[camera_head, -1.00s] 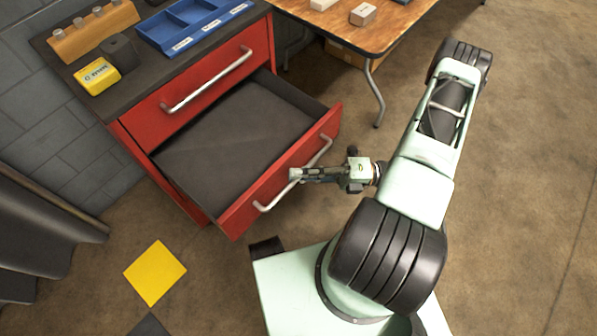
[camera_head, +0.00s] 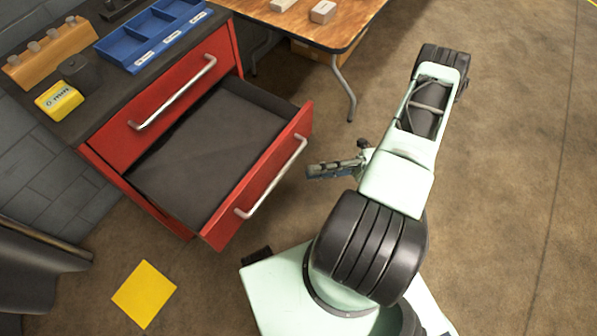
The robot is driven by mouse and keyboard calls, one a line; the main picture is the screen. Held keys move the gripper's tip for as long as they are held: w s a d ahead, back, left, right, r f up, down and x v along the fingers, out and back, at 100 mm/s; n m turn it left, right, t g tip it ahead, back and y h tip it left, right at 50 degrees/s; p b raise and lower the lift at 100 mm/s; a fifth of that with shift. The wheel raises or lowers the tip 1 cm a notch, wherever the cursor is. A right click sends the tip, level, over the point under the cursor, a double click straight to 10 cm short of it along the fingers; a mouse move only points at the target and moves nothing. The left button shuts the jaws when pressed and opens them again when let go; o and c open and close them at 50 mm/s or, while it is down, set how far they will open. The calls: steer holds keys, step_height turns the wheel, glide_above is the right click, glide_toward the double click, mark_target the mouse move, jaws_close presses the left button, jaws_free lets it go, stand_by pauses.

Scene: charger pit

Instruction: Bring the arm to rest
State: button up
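My gripper (camera_head: 312,172) points left, in the middle of the camera_head view, just right of the open drawer's handle (camera_head: 271,178). It is apart from the handle, with a small gap of floor between them. I see it small and edge-on, so I cannot tell how its fingers stand. Nothing shows hanging from it. My arm is folded, with its elbow up to the upper right. The lower drawer (camera_head: 209,148) of the red cabinet is pulled well out, and its visible inside is empty.
The upper red drawer (camera_head: 161,106) is shut. On the cabinet top are a blue divided tray (camera_head: 137,61), a yellow box (camera_head: 59,101), a dark block (camera_head: 73,69) and a wooden holder (camera_head: 48,53). A wooden table (camera_head: 335,38) stands behind. Floor at right is clear.

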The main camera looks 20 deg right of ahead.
steer(key=shift+v, duration=0.75)
